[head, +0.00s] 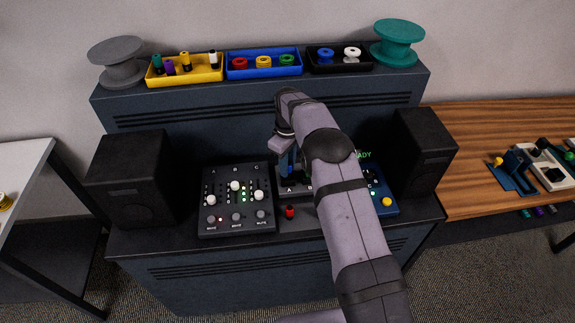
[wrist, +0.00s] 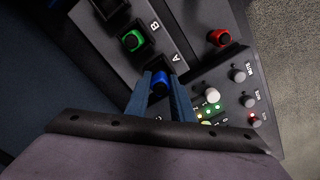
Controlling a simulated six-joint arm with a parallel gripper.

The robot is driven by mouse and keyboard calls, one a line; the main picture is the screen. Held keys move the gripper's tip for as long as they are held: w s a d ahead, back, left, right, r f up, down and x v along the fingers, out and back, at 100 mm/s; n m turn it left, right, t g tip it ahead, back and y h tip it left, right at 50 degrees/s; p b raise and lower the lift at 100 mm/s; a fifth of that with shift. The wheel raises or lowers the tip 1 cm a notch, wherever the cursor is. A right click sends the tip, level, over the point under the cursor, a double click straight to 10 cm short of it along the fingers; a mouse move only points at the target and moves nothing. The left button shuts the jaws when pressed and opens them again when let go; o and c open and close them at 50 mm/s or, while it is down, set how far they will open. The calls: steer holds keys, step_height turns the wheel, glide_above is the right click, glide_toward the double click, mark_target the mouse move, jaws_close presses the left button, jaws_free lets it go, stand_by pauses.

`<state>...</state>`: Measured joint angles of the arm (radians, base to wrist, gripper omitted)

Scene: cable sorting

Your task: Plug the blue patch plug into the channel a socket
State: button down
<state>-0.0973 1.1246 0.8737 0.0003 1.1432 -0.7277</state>
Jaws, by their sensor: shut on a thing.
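The blue patch plug (wrist: 160,82) is held between the two fingertips of my gripper (wrist: 161,88) in the wrist view, close beside the label A. In the head view my gripper (head: 289,160) is over the dark socket panel (head: 287,189), near its A mark. The fingers and my arm hide most of that panel and the plug in the head view. The channel A socket is mostly hidden by the plug and fingers, so I cannot tell how far the plug is in. A green plug (wrist: 131,40) stands at position B in the wrist view.
The slider mixer (head: 208,222) is just left of my gripper. A blue unit (head: 385,213) with a yellow knob is right of my arm. Black speakers (head: 130,180) flank the console; trays and spools line the back shelf.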

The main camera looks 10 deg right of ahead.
steer(key=shift+s+f+b, duration=0.1)
steer(key=shift+f+b, duration=0.55)
steer(key=shift+f, duration=0.45)
stand_by(0.4)
steer(key=c, duration=1.5)
jaws_free()
steer(key=shift+f, duration=0.15)
steer(key=shift+o, duration=0.2)
steer(key=shift+s, duration=0.1)
steer(key=shift+s+f, duration=0.1)
steer(key=shift+a, duration=0.1)
steer(key=shift+o, duration=1.4)
steer(key=shift+r, duration=0.5)
steer(key=shift+w+r+p, duration=0.25)
steer(key=shift+r+p, duration=2.05)
steer(key=shift+r, duration=1)
